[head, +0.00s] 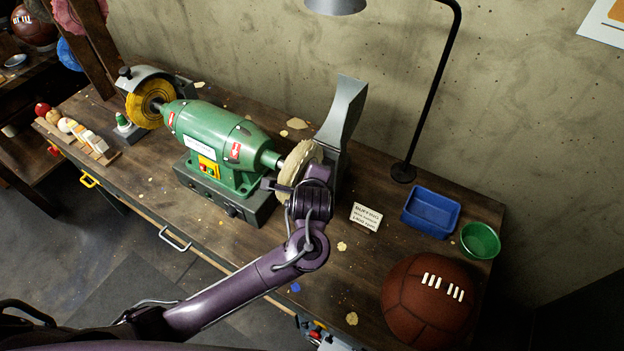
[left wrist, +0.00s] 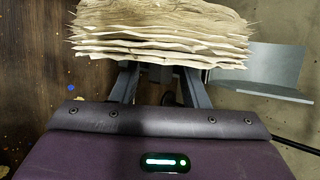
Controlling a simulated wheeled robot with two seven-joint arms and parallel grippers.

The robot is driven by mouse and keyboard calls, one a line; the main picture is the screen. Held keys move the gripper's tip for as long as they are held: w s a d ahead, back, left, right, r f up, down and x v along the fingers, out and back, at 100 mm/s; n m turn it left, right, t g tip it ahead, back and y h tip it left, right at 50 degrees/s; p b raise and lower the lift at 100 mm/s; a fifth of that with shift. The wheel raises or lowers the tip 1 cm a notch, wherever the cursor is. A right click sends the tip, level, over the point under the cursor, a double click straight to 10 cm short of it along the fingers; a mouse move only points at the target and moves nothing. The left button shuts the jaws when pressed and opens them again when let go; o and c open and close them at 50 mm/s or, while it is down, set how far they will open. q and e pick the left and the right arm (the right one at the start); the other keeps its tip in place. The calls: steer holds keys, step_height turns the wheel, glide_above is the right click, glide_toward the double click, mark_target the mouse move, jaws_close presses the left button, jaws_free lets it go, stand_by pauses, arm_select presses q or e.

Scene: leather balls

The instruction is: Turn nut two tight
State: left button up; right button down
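The green buffing machine (head: 225,145) stands on the bench, with a yellow wheel (head: 150,103) at its left end and a pale layered cloth wheel (head: 298,163) at its right end. My left gripper (head: 283,187) is at the outer side of the cloth wheel, close to its hub. In the left wrist view the cloth wheel (left wrist: 160,35) covers my fingertips. The two fingers are apart, with a small grey part (left wrist: 159,73) between them. I cannot tell whether this is the nut or whether the fingers touch it. My right gripper is not in view.
A grey guard (head: 343,120) stands behind the cloth wheel. To the right are a small sign (head: 366,217), a blue tray (head: 431,212), a green bowl (head: 480,241) and a brown leather ball (head: 428,303). A black lamp (head: 430,100) rises behind. Scraps dot the bench (head: 330,270).

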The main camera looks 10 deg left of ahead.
arm_select(q)
steer(key=shift+o, duration=0.2)
steer(key=v, duration=0.7)
steer(key=shift+s+r, duration=0.3)
steer(key=shift+s, duration=0.05)
